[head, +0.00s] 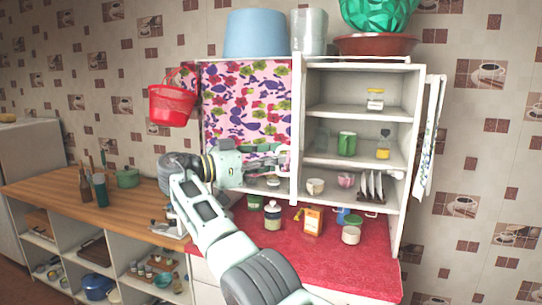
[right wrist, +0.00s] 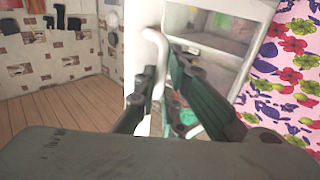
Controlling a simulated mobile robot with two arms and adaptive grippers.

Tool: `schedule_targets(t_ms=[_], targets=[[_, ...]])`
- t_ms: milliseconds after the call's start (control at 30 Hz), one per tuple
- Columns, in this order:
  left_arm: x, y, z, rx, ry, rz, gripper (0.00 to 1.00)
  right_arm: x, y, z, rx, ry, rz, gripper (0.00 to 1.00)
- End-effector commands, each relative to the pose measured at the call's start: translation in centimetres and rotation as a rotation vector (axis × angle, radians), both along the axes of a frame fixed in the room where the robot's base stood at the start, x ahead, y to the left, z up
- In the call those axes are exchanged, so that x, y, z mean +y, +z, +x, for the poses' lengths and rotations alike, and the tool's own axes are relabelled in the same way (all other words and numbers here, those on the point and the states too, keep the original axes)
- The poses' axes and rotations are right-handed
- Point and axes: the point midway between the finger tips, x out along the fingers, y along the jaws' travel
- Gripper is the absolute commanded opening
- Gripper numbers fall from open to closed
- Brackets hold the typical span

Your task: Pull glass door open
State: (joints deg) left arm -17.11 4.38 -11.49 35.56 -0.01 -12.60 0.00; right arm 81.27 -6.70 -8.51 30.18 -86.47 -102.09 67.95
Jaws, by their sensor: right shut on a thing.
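The glass door (head: 297,120) belongs to the white wall cabinet. Its white upright frame edge shows beside the floral panel, and shelves show to its right. How far it stands open I cannot tell. My right gripper (head: 285,162) reaches this edge from the left, in front of the floral panel. In the right wrist view my right gripper (right wrist: 163,68) is shut on a white curved door handle (right wrist: 155,42), with a finger on each side. The fingers hide the handle's lower part. My left gripper is out of view.
The cabinet's shelves (head: 360,112) hold jars, a green mug, bowls and plates. Jars and an orange box (head: 312,221) stand on the red counter (head: 340,265) below. A red bucket (head: 172,105) hangs at left, and a towel (head: 428,135) at right.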

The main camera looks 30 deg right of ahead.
Motion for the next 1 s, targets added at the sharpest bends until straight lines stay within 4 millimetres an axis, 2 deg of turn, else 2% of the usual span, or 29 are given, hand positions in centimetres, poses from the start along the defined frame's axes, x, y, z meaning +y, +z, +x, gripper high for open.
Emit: schedule_targets(t_ms=[33,533,567,733,1000], targets=[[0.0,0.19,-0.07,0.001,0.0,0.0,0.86,-0.35,1.0,0.18,-0.003,0.004,-0.016,0.0],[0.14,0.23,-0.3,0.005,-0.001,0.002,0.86,-0.4,0.96,0.15,-0.006,-0.004,-0.016,0.0],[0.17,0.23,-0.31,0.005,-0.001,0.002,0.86,-0.4,0.97,0.16,-0.006,-0.003,-0.016,0.11],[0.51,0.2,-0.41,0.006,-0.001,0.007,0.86,-0.29,0.67,0.18,-0.005,-0.003,-0.012,0.26],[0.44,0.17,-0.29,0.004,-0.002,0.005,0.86,-0.16,0.39,0.2,-0.003,-0.002,-0.008,0.27]])
